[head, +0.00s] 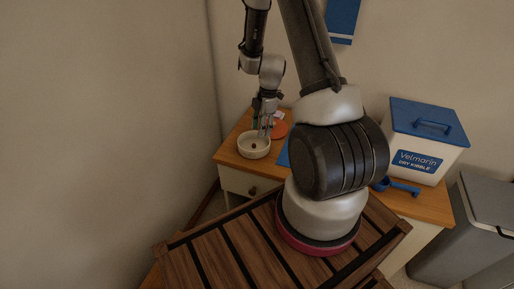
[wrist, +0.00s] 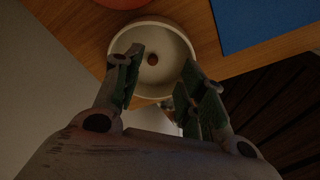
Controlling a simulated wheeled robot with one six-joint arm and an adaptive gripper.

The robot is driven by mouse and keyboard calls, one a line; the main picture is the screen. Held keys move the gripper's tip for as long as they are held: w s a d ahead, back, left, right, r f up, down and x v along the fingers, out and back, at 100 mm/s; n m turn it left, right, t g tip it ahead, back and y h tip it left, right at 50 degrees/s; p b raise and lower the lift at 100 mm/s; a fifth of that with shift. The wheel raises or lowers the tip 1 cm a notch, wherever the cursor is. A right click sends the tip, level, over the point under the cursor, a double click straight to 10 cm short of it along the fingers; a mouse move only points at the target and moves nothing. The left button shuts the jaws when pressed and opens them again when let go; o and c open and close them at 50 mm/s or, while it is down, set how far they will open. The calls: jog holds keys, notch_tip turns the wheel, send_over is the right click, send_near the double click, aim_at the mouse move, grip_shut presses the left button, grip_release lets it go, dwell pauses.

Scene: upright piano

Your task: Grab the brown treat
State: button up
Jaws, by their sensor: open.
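The brown treat (wrist: 152,59) is a small round piece lying inside a cream bowl (wrist: 178,37). In the head view the treat (head: 254,146) is a tiny dark spot in the bowl (head: 254,154), which stands at the left end of a wooden-topped cabinet. My gripper (wrist: 162,70) is open and empty, with its green-padded fingers spread on either side of the treat in the wrist view. In the head view my gripper (head: 265,130) points down over the bowl's right side. I cannot tell how far the fingertips are above the treat.
A blue mat (wrist: 250,22) lies right of the bowl, and an orange-red round item (head: 278,129) sits behind it. A white kibble bin (head: 414,140) with a blue lid and a blue scoop (head: 397,187) stand at right. A wall is close on the left.

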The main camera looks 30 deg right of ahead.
aim_at(258, 148)
jog(key=f, duration=0.5)
jog(key=a+f, duration=0.1)
jog(key=f, duration=0.1)
jog(key=shift+s+a+f, duration=0.1)
jog(key=shift+s+f, duration=0.05)
jog(key=shift+s, duration=0.05)
jog(key=c, duration=0.8)
jog(key=shift+o, duration=0.2)
